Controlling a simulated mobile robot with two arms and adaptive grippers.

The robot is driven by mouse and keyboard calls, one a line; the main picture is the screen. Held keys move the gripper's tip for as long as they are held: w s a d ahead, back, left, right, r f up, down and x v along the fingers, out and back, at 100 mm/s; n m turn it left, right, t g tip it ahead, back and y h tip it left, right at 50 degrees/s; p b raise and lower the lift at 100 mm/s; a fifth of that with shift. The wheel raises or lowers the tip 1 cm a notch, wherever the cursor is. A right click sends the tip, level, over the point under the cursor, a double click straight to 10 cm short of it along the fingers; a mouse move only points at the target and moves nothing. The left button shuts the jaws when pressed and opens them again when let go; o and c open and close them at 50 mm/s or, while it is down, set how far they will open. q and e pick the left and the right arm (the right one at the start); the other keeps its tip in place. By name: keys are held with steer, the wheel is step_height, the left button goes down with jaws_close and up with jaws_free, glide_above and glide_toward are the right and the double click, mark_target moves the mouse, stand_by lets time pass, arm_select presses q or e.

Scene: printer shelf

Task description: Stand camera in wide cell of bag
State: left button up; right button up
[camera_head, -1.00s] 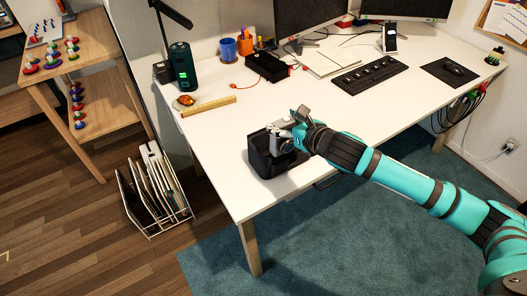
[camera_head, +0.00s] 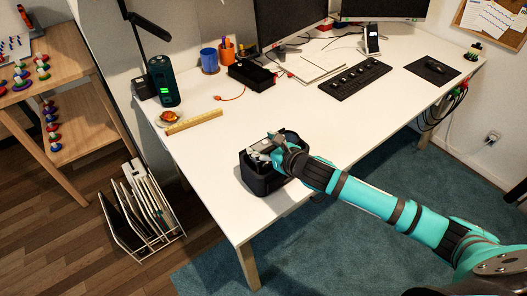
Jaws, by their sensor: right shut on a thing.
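The black bag (camera_head: 262,184) is an open-topped box near the front left part of the white desk. My right gripper (camera_head: 272,149) is at the bag's opening, reaching in from the right. It is shut on the camera (camera_head: 262,151), a grey and black body that shows only in part. The camera is at the bag's opening, its lower part hidden by the bag's wall. I cannot tell which cell it is over or whether it touches the bottom. The bag's dividers are hidden. My left gripper is not in view.
The white desk (camera_head: 212,150) is clear around the bag. A yellow ruler (camera_head: 194,122), a dark green speaker-like device (camera_head: 163,82) and a black tray (camera_head: 252,75) lie farther back. A keyboard (camera_head: 355,79) is at the right. A file rack (camera_head: 143,215) stands on the floor.

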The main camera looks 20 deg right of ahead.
steer(key=shift+f, duration=1.05)
steer(key=o, duration=1.8)
steer(key=shift+c, duration=0.2)
steer(key=v, duration=1.2)
steer(key=shift+b, duration=0.45)
